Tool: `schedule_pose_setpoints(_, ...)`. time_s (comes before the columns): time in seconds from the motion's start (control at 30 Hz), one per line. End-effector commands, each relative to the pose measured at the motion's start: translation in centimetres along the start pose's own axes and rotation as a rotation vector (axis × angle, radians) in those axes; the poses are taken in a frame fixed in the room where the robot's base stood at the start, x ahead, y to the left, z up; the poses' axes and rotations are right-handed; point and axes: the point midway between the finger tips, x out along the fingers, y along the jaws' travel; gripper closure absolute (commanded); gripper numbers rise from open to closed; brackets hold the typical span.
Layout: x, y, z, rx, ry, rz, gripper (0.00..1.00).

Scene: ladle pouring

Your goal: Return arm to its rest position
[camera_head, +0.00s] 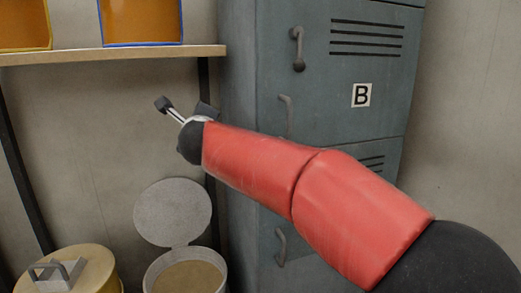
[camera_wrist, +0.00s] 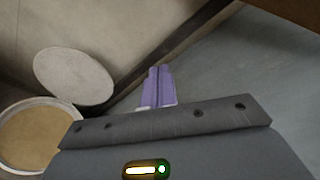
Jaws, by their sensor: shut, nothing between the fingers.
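My arm, with red links, reaches from the lower right toward the upper left in the head view. My gripper (camera_head: 163,104) is at its far end, raised in the air in front of the wall, left of the grey locker and below the shelf. In the wrist view my gripper (camera_wrist: 157,74) shows two purple fingers pressed together with nothing between them. It touches nothing that I can see.
A grey locker (camera_head: 352,68) marked B stands close behind my arm. A shelf (camera_head: 110,54) with bins is at upper left. Below are an open round container (camera_head: 185,276) of tan material, its raised lid (camera_head: 172,211), and a yellow-topped drum (camera_head: 95,268) with a grey handle.

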Motion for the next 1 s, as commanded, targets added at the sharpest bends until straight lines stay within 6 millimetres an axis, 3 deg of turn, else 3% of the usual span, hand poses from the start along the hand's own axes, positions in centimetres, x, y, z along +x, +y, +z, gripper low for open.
schedule_pose_setpoints(0.07,-2.9,-0.8,0.0,-0.25,-0.07,-0.03,1.0)
schedule_pose_setpoints(0.17,-6.9,-0.1,-1.6,-0.616,-0.146,-0.006,1.0)
schedule_pose_setpoints(0.27,-11.3,2.2,-5.3,-0.96,-0.19,0.093,1.0)
schedule_pose_setpoints(0.4,-17.9,6.4,-12.8,-1.326,-0.217,0.323,1.0)
schedule_pose_setpoints(0.6,-27.4,11.7,-23.3,-1.611,-0.241,0.69,1.0)
schedule_pose_setpoints(0.7,-31.6,13.8,-27.4,-1.681,-0.258,0.856,1.0)
schedule_pose_setpoints(0.83,-35.6,15.7,-30.9,-1.726,-0.277,1.01,1.0)
schedule_pose_setpoints(1.0,-37.8,16.7,-32.6,-1.743,-0.29,1.095,1.0)
